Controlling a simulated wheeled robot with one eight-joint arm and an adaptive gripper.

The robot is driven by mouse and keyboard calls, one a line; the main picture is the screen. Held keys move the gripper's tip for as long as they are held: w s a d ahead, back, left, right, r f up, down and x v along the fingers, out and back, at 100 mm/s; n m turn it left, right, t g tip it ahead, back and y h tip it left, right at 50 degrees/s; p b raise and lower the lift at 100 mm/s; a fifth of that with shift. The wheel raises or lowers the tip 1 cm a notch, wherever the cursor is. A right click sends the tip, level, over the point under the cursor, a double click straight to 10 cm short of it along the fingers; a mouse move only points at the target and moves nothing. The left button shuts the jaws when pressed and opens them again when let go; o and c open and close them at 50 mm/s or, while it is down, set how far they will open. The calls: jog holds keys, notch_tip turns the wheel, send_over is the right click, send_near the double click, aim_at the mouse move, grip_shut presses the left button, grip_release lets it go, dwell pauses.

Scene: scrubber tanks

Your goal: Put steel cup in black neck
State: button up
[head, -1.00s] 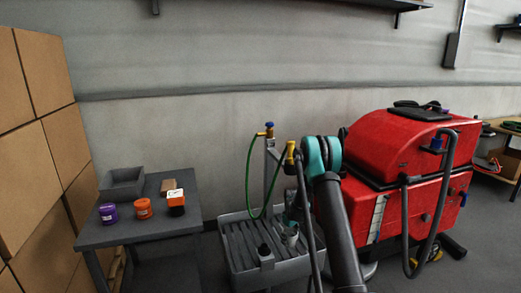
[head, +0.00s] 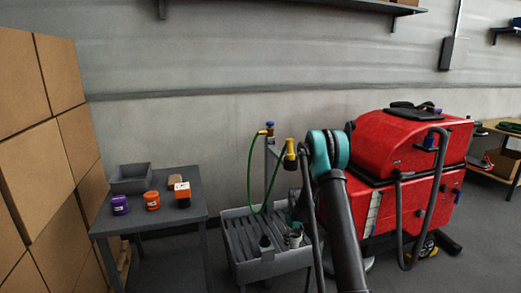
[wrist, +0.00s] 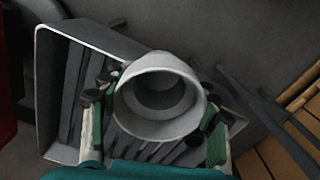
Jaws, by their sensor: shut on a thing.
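The steel cup (wrist: 158,97) is light grey and hollow, seen mouth-on in the wrist view. My gripper (wrist: 157,118) is shut on it, with one finger on each side. In the head view the cup (head: 295,238) shows small and pale at the right side of a grey ribbed basin, below my gripper (head: 297,223). A short black neck (head: 265,242) stands on a grey block at the basin's front edge, left of the cup and apart from it.
The grey basin (head: 246,270) has a post with a green hose (head: 250,175) and a yellow-black nozzle (head: 290,152). A red scrubber machine (head: 400,165) stands to the right. A grey table (head: 160,220) on the left holds jars and a bin. Boxes are stacked at far left.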

jog(key=s+d+r+m, duration=0.3)
jog(key=s+r+m, duration=0.3)
jog(key=s+r, duration=0.4)
jog(key=s, duration=0.3)
jog(key=shift+s+r+m, duration=0.15)
jog(key=shift+r+m, duration=0.05)
jog(key=shift+m, duration=0.1)
jog(key=shift+a, duration=0.1)
